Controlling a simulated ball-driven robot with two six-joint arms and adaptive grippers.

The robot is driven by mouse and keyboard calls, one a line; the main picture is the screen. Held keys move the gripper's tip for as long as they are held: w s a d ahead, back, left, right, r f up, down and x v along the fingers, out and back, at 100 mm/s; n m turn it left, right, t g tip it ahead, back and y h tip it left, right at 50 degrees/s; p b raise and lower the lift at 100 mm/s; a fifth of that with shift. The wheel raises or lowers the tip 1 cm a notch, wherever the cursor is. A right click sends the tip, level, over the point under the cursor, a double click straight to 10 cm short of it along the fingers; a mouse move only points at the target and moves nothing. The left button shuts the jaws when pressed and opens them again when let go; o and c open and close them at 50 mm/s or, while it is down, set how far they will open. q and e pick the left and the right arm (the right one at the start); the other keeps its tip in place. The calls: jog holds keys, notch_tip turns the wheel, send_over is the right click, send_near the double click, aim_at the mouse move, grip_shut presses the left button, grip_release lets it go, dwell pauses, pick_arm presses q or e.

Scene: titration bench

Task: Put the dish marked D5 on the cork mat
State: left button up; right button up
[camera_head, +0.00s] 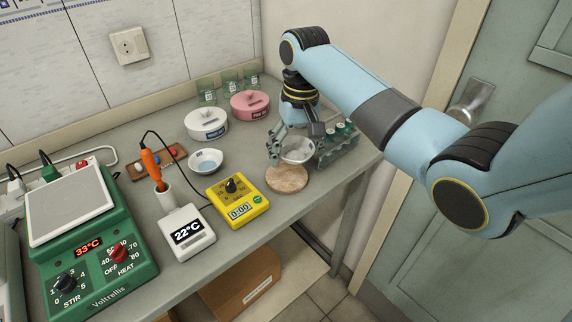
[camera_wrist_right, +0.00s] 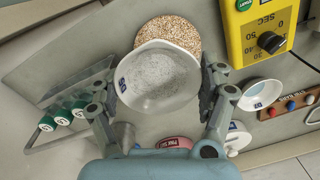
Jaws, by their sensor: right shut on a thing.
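A round cork mat (camera_head: 287,181) lies near the front edge of the bench; it also shows in the right wrist view (camera_wrist_right: 166,29). My right gripper (camera_head: 292,150) is shut on a white dish (camera_head: 299,152), one finger on each side of it. In the right wrist view the held dish (camera_wrist_right: 158,80) has grey speckled contents and a dark blue mark, too small to read surely. It overlaps the mat's edge there; in the head view it is above and behind the mat's centre. A second white dish (camera_head: 206,161) with pale blue contents stands left of it. My left gripper is not in view.
A yellow timer (camera_head: 239,198) is just left of the mat. A rack of green-capped vials (camera_head: 338,143) stands close to the right of my right gripper. White (camera_head: 206,124) and pink (camera_head: 250,105) lidded pots are behind. The mat's visible top is bare.

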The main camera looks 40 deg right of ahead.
aim_at(287, 175)
jog(key=shift+w+a+f, duration=0.55)
jog(key=shift+w+a, duration=0.05)
jog(key=shift+f, duration=2.05)
jog(key=shift+f, duration=0.1)
jog(key=o, duration=1.3)
jog(key=r, duration=1.2)
jog(key=shift+s+d+r, duration=0.1)
jog(key=shift+d+r, duration=0.05)
jog(key=shift+d, duration=0.1)
